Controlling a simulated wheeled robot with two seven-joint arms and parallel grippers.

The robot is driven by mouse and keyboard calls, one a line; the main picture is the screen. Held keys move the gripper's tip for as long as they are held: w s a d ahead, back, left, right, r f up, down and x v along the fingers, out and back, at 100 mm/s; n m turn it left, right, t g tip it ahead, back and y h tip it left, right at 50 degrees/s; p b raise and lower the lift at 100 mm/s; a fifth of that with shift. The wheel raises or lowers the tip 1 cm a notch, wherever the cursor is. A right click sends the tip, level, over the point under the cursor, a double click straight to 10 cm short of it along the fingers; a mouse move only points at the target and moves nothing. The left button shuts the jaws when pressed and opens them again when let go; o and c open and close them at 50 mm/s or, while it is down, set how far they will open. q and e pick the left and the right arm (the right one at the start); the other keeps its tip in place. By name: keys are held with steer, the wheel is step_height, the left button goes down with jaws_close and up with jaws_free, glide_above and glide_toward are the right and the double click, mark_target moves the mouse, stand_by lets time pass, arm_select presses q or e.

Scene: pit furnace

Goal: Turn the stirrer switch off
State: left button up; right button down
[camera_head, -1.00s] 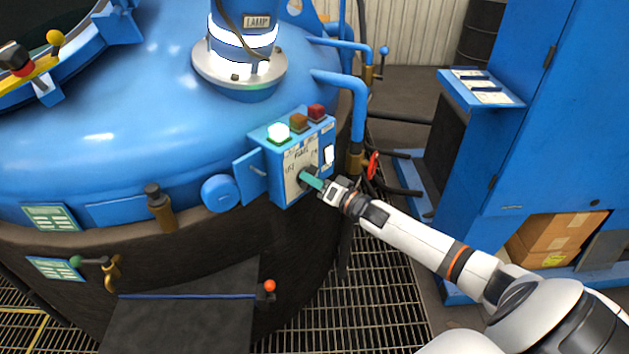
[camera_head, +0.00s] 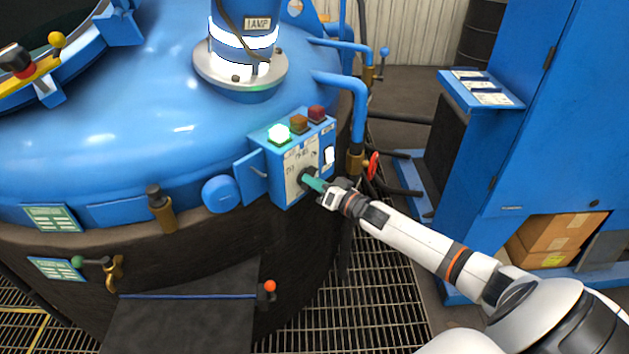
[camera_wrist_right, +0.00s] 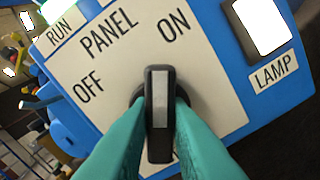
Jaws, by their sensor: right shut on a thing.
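The black rotary switch (camera_wrist_right: 160,110) with a pale stripe sits on a white panel plate (camera_wrist_right: 222,80) marked OFF and ON. In the right wrist view its stripe points upward, roughly toward ON and away from OFF. My right gripper (camera_head: 314,184) has teal fingers, which show in the wrist view (camera_wrist_right: 160,125) on both sides of the knob, shut on it. The green lamp (camera_head: 279,133) on the box is lit. My left gripper is not in view.
An amber lamp (camera_head: 299,123) and a red lamp (camera_head: 316,113) look unlit. A white LAMP rocker (camera_wrist_right: 263,24) is beside the plate. A red valve wheel (camera_head: 373,165) and blue pipe (camera_head: 350,85) are close to my right wrist. A blue cabinet (camera_head: 545,110) stands right.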

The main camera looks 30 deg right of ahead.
steer(key=shift+a+n, duration=0.15)
steer(key=shift+n, duration=7.65)
steer(key=c, duration=1.4)
jaws_free()
steer(key=shift+o, duration=0.2)
steer(key=v, duration=1.2)
steer(key=shift+b, duration=0.3)
